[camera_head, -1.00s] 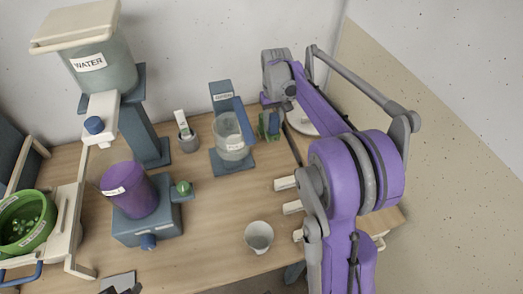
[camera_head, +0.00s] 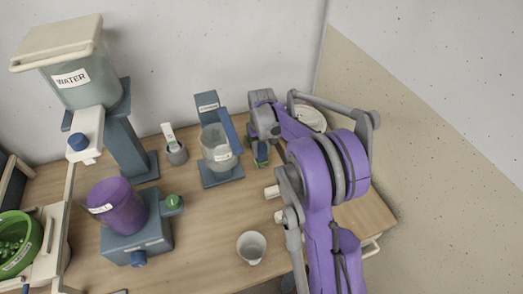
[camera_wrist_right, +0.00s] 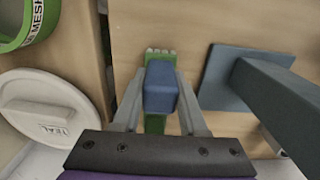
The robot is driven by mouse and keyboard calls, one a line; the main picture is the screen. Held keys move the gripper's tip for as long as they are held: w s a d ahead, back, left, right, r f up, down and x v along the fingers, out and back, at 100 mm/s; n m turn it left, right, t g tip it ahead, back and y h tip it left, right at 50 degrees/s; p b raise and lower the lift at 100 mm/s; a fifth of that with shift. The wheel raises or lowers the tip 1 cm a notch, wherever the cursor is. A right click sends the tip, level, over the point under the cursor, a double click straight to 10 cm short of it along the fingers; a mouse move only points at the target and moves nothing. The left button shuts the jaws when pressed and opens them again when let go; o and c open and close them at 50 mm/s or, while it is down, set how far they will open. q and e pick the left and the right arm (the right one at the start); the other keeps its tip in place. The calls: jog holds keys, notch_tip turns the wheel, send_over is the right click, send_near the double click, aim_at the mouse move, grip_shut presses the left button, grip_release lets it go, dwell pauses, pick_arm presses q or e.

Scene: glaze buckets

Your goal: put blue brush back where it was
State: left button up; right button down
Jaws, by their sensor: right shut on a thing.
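The blue brush (camera_wrist_right: 160,87) shows in the right wrist view as a blue block between my right gripper's fingers. My right gripper (camera_wrist_right: 160,104) is shut on it. A green piece (camera_wrist_right: 157,55) with a toothed edge shows behind and below the blue block; I cannot tell whether it touches the brush. In the head view the green and blue patch (camera_head: 260,153) sits at my right gripper (camera_head: 261,140), right of the clear pitcher, and is partly hidden by the arm. My left gripper is not in view.
A pitcher (camera_head: 217,150) on a blue stand is close to the left. A grey cup (camera_head: 251,247) stands nearer the front. A purple container (camera_head: 115,205) and a water tank (camera_head: 75,75) are further left. A white lid (camera_wrist_right: 45,110) lies beside my gripper.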

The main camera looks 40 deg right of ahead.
jog(key=shift+f, duration=0.15)
jog(key=shift+c, duration=2.2)
grip_release()
jog(key=shift+r, duration=0.4)
notch_tip(320, 180, up, 12)
jog(key=shift+f+p, duration=0.2)
jog(key=shift+p, duration=0.15)
